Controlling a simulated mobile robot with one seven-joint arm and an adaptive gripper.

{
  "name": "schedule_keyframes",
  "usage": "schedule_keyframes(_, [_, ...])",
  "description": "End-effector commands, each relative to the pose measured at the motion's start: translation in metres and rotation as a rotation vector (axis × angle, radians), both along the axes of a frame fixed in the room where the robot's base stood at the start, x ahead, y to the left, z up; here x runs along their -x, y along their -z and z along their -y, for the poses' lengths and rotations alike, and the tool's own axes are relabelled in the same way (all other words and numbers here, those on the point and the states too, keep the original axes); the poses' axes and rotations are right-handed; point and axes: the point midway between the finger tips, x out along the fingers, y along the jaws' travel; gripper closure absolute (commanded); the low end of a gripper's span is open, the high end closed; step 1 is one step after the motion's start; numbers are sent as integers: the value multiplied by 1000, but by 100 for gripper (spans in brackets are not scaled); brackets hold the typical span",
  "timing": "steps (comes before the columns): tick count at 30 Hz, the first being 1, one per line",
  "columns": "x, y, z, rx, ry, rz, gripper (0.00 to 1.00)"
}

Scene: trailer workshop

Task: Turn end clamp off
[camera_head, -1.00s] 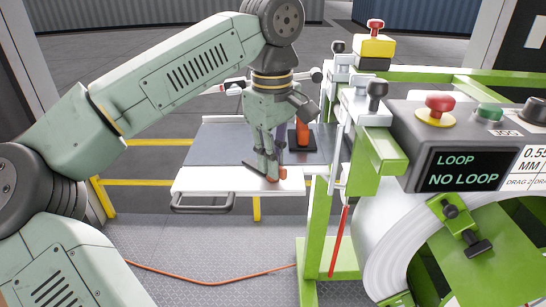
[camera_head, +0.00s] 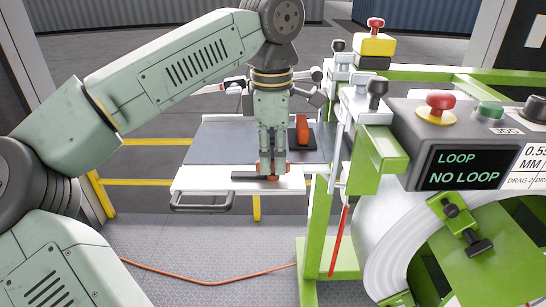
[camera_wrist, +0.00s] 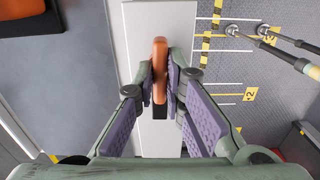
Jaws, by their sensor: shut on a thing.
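An orange clamp lever (camera_head: 259,170) with a dark flat base part (camera_head: 242,177) is on the white front strip of the table (camera_head: 200,182). My gripper (camera_head: 272,172) points straight down over it, fingers at the lever. In the wrist view the orange lever (camera_wrist: 159,70) stands between the two purple-padded fingers of my gripper (camera_wrist: 160,85), which are shut on it. The fingers hide part of the lever in the head view. I cannot tell from the frames which clamp is the end clamp.
A green machine frame (camera_head: 318,230) and a control box with a red button (camera_head: 440,102) are on the right. The grey table top (camera_head: 215,145) is clear on the left.

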Motion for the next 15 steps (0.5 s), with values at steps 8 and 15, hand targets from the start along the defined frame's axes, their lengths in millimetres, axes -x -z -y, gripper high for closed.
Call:
schedule_keyframes(8, [0, 0, -1, 0, -37, 1, 100])
schedule_keyframes(15, [0, 0, -1, -1, -38, 1, 100])
